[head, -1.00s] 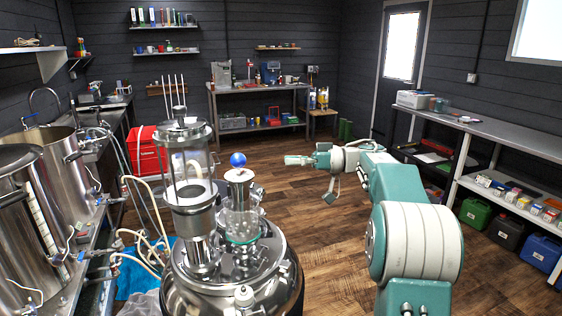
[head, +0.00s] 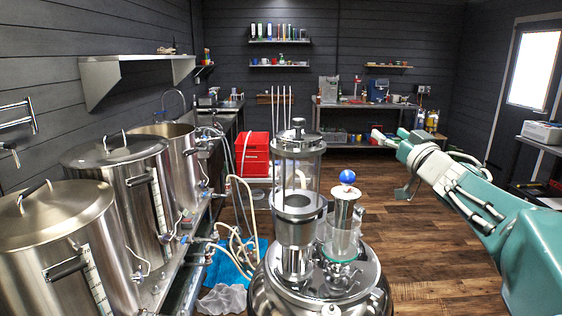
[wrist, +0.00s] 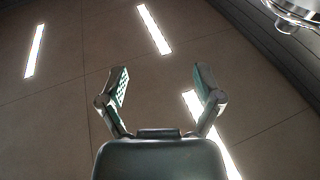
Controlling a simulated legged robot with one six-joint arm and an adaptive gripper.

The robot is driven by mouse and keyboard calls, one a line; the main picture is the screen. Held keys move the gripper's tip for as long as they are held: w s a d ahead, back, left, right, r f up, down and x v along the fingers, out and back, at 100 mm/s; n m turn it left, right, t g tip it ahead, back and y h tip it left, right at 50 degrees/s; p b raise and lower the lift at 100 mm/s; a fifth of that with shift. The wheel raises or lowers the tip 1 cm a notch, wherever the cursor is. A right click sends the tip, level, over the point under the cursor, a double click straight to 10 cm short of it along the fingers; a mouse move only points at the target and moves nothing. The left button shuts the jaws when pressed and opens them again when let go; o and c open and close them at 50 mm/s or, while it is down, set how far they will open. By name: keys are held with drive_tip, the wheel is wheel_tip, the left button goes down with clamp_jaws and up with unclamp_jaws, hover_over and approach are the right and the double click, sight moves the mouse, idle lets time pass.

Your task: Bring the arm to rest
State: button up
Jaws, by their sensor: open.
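My gripper (wrist: 160,82) is open and empty in the wrist view, its two fingers spread well apart. Behind the fingers that view shows a tiled surface with bright strip lights, which looks like the ceiling. In the head view my teal and white arm reaches in from the right edge. My gripper (head: 385,138) is at its far left end, above the wooden floor and right of the glass column (head: 299,178). It touches nothing that I can see. The fingers are too small there to make out clearly.
A steel vessel (head: 280,299) with the glass column and a blue ball (head: 347,176) stands at front centre. Lidded steel kettles (head: 60,240) line the left. A red crate (head: 254,152) and hoses are behind. Wooden floor (head: 415,250) is free on the right. A shelf bench (head: 340,107) is at the back.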

drive_tip(key=s+a+f+m+g+h, duration=0.1)
drive_tip(key=s+f+g, duration=0.3)
drive_tip(key=s+f, duration=0.5)
drive_tip(key=s+a+f+m+g+h, duration=0.1)
drive_tip(key=s+a+f+g+h, duration=0.2)
drive_tip(key=s+f, duration=0.6)
drive_tip(key=s+a+f+m+g+h, duration=0.1)
drive_tip(key=s+a+f+g, duration=0.3)
drive_tip(key=s+f, duration=0.5)
drive_tip(key=s+g+h, duration=0.1)
drive_tip(key=s+g, duration=0.1)
drive_tip(key=s, duration=0.5)
drive_tip(key=shift+g+h, duration=0.3)
